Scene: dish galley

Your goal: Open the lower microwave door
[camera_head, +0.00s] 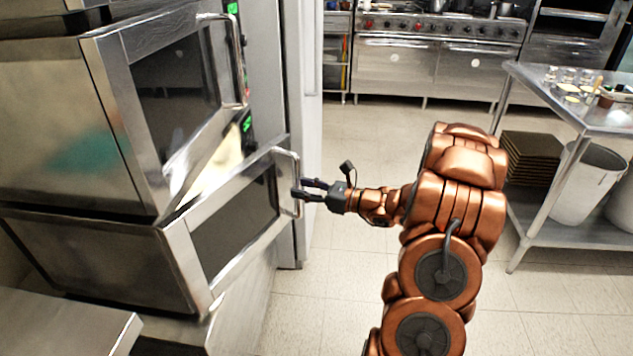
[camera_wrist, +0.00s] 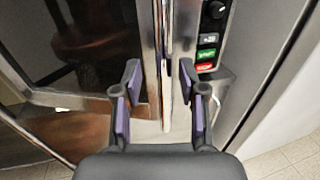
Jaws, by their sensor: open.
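The lower microwave (camera_head: 110,265) is a steel box with a dark-windowed door (camera_head: 236,222). The door stands ajar, swung out from its left side, and a lit gap shows above and behind it. Its vertical bar handle (camera_head: 287,155) is on the door's right edge. My gripper (camera_head: 307,189) is at the handle's lower part, reaching in from the right. In the wrist view my gripper (camera_wrist: 158,82) is open, with a finger on each side of the upright handle (camera_wrist: 166,60). I cannot tell whether either finger touches it.
A control panel (camera_wrist: 208,45) is beside the handle in the wrist view. A tall white cabinet (camera_head: 301,110) stands behind. A steel table (camera_head: 590,110) with a bin (camera_head: 585,190) is at right. Open tiled floor lies between.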

